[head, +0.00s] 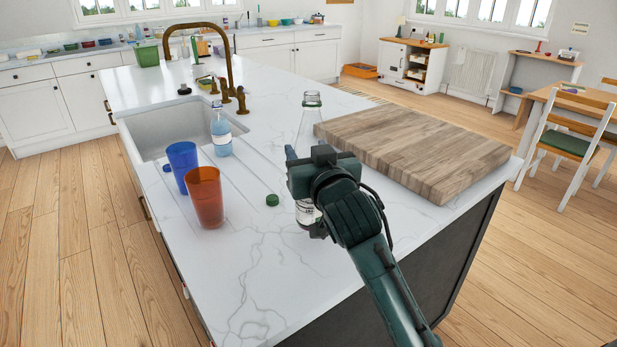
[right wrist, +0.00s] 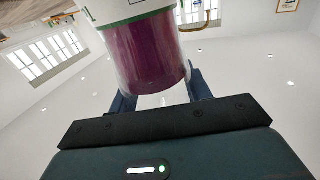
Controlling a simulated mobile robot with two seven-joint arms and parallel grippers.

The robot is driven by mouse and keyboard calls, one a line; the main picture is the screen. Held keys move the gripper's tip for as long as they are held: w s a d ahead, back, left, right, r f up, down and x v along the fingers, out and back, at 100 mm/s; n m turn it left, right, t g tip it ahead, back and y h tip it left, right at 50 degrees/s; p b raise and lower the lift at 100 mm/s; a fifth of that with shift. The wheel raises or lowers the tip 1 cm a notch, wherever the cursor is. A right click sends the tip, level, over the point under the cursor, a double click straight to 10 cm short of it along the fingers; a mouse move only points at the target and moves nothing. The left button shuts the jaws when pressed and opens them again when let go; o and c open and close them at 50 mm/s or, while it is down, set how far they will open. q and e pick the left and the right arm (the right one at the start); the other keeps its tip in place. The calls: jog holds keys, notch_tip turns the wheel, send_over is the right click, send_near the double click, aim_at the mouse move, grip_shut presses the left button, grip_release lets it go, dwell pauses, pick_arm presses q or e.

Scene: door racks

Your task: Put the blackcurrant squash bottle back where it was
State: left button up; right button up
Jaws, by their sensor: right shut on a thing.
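My right gripper (head: 312,172) is shut on the blackcurrant squash bottle (head: 309,122) at the near part of the white worktop. In the head view the bottle stands upright, with clear glass and an open-looking neck above the gripper and a white label below it. The gripper hides its middle. In the right wrist view the bottle (right wrist: 148,55) shows purple contents and a white label with a green edge, between the fingers. I cannot tell whether its base touches the worktop. A small green cap (head: 272,200) lies to its left. My left gripper is not in view.
A wooden chopping board (head: 415,145) lies close to the right of the bottle. An orange cup (head: 206,198), a blue cup (head: 183,166) and a pale blue bottle (head: 221,135) stand to the left, near the sink (head: 170,125). The worktop (head: 262,260) in front is clear.

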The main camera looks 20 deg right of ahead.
notch_tip(320, 180, down, 3)
jog(key=shift+f, duration=0.4)
jog(key=o, duration=1.2)
jog(key=shift+f, duration=0.15)
